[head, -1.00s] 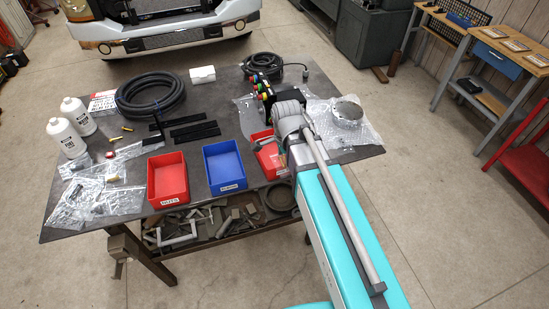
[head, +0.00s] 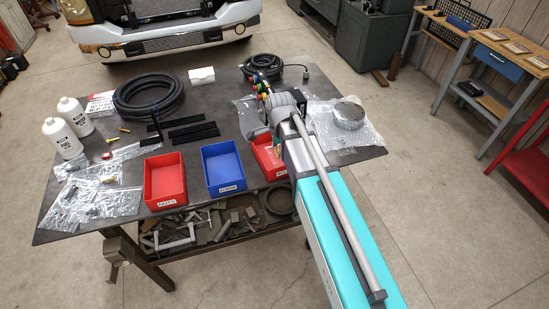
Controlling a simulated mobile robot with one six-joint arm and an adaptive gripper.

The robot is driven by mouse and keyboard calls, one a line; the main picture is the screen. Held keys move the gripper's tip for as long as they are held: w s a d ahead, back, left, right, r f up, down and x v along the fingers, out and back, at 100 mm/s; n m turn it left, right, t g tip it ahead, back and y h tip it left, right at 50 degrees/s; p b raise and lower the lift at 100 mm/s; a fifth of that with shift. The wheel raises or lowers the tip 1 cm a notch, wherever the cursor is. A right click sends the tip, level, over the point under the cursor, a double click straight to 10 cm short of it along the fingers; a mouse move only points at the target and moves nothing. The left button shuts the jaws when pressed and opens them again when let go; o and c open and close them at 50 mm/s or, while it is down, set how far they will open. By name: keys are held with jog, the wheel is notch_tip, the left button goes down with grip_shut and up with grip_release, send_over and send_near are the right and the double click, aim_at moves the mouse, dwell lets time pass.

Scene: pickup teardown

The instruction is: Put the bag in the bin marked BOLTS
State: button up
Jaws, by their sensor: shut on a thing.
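My gripper (head: 263,134) is at the right part of the bench, by the rear edge of a partly hidden red bin (head: 265,160). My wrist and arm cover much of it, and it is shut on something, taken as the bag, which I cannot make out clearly. A red bin (head: 165,182) at the left has a label that seems to read NUTS. A blue bin (head: 222,167) stands between the two red ones; its label is too small to read surely. The right red bin's label is mostly hidden. Several clear bags (head: 117,202) lie at the bench's left end.
A metal ring (head: 349,115) sits on bubble wrap (head: 331,139) at the right. A tray of metal scraps (head: 205,232) is below the front edge.

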aim_at(275, 148)
jog(key=w+f+b, duration=0.2)
jog(key=w+f, duration=0.1)
jog(key=w+a+f+b, duration=0.1)
jog(key=w+f+b, duration=0.2)
jog(key=shift+a, duration=0.2)
dwell(0.4)
jog(key=shift+w+a+f+b, duration=0.1)
jog(key=shift+w+f+b, duration=0.3)
jog(key=shift+b, duration=0.3)
jog(key=shift+f+b, duration=1.5)
jog(key=shift+f, duration=0.05)
jog(key=shift+f, duration=0.1)
jog(key=o, duration=1)
notch_tip(275, 148, up, 12)
jog(key=p, duration=1.2)
